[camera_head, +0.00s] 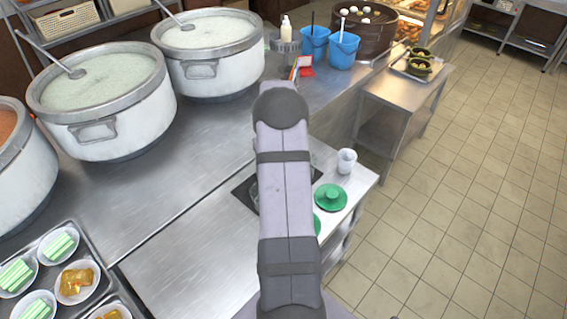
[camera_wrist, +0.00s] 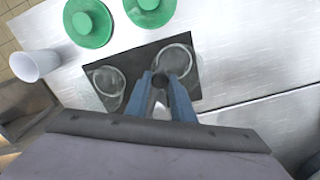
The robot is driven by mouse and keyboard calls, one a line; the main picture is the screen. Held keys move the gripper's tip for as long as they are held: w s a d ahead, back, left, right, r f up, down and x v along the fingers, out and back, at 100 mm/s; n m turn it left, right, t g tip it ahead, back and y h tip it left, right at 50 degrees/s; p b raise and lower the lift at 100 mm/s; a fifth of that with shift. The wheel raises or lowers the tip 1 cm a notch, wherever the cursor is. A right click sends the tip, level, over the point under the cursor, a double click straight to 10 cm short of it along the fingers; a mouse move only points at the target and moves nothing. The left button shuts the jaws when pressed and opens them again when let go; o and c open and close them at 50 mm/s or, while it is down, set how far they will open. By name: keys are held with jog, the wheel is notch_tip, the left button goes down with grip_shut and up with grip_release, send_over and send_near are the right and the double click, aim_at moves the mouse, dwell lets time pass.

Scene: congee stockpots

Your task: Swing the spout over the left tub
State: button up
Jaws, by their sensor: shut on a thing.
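In the wrist view, my gripper (camera_wrist: 164,78) has its blue fingers closed around a small dark round-ended piece (camera_wrist: 160,82) with grey metal below it. I cannot tell whether this piece is the spout. Two clear round tubs sit on a black mat (camera_wrist: 140,62). One tub (camera_wrist: 107,86) is left of the fingers in that view; the other tub (camera_wrist: 178,59) is just beyond and right of the fingertips. The held piece is between the two tubs in the picture, nearer the right one. In the head view my arm hides the gripper and most of the mat (camera_head: 243,190).
Green lids (camera_head: 330,197) and a white cup (camera_head: 347,161) stand beside the mat, near the counter's edge. Large stockpots (camera_head: 105,105) with ladles stand along the back left. Small plates of food (camera_head: 75,283) sit at the lower left. Bare steel counter (camera_head: 185,255) lies left of the mat.

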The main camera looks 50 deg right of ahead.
jog(key=shift+w+a, duration=0.5)
jog(key=shift+a, duration=0.25)
jog(key=shift+w+a, duration=0.7)
jog(key=shift+w, duration=0.05)
jog(key=o, duration=0.6)
notch_tip(320, 180, up, 7)
jog(key=p, duration=0.5)
dwell(0.5)
